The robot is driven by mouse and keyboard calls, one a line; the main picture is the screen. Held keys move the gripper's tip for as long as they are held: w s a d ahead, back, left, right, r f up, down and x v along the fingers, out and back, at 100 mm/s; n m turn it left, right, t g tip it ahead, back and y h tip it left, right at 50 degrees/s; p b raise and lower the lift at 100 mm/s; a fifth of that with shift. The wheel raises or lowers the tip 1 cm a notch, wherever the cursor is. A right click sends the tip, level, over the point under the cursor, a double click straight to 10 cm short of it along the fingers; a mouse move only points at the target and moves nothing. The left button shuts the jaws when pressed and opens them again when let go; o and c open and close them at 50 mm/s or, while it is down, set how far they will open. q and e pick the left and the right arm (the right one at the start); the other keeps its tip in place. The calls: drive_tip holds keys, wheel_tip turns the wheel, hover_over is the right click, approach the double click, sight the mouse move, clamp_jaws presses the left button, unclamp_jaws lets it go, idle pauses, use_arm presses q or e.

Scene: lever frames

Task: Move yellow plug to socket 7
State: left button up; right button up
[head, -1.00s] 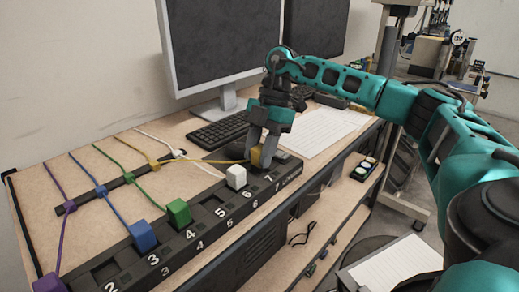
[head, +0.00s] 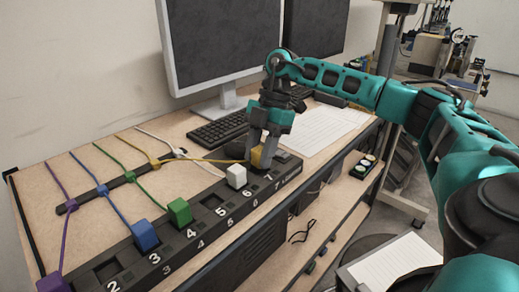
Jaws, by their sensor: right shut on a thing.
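The yellow plug (head: 256,157) is between the fingers of my right gripper (head: 262,160), which is shut on it. Its yellow cable runs left across the desk. The plug is at the far right end of the black socket strip (head: 210,219), at the socket by the label 7 (head: 268,177). The fingers partly hide it, and I cannot tell whether it is fully seated. My left gripper is not in view.
White (head: 236,176), green (head: 179,211) and blue (head: 144,235) plugs stand in the strip to the left, with a purple plug (head: 53,283) at the lower left. A keyboard (head: 218,131), monitor (head: 225,45) and paper (head: 325,130) lie behind.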

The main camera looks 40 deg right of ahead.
drive_tip(key=shift+f+p, duration=0.3)
drive_tip(key=shift+f, duration=0.2)
idle(0.8)
drive_tip(key=shift+f+p, duration=0.1)
drive_tip(key=shift+p, duration=0.25)
idle(0.5)
drive_tip(key=o, duration=1.5)
